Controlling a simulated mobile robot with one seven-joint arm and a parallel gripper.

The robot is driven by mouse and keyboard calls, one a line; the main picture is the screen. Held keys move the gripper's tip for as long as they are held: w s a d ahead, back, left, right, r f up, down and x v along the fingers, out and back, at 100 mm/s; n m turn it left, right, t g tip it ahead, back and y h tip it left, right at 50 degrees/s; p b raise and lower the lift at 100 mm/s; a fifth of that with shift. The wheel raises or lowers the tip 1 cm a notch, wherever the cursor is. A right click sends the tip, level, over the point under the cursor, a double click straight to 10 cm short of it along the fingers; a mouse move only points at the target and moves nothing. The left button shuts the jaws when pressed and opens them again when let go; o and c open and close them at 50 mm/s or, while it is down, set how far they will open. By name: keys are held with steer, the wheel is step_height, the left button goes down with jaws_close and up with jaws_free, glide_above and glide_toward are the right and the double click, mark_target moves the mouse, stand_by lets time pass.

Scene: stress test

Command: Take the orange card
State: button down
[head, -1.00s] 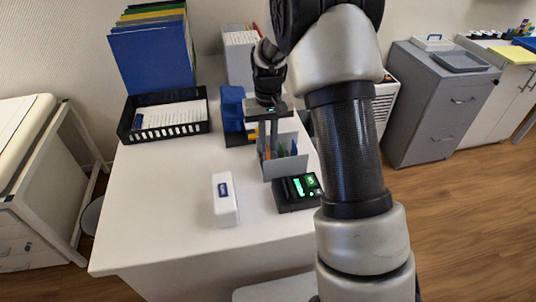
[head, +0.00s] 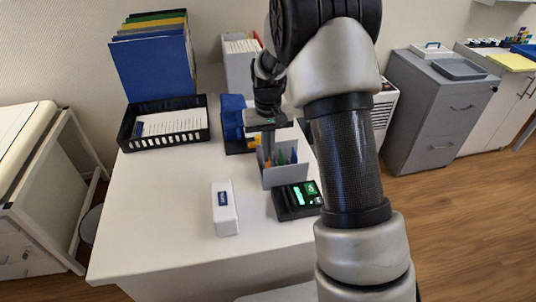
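The orange card (head: 268,162) shows as a small orange tip in a grey card holder (head: 285,178) on the white desk. Green and blue cards (head: 288,157) stand to its right in the same holder. My gripper (head: 267,150) points down over the back left part of the holder, very close to the orange card. The fingers are small and seen nearly edge-on, so their gap and any contact with the card cannot be made out.
A black card terminal (head: 297,201) with a green screen stands in front of the holder, and a white box (head: 225,208) lies to its left. A blue object (head: 233,122) is close behind left. A black tray (head: 165,142) holds papers. The desk's front left is clear.

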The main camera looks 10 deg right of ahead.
step_height(320, 180, up, 4)
steer(key=p, duration=0.2)
steer(key=shift+r+p, duration=0.25)
steer(key=shift+p, duration=0.05)
step_height(320, 180, up, 5)
steer(key=p, duration=0.3)
steer(key=shift+p, duration=0.3)
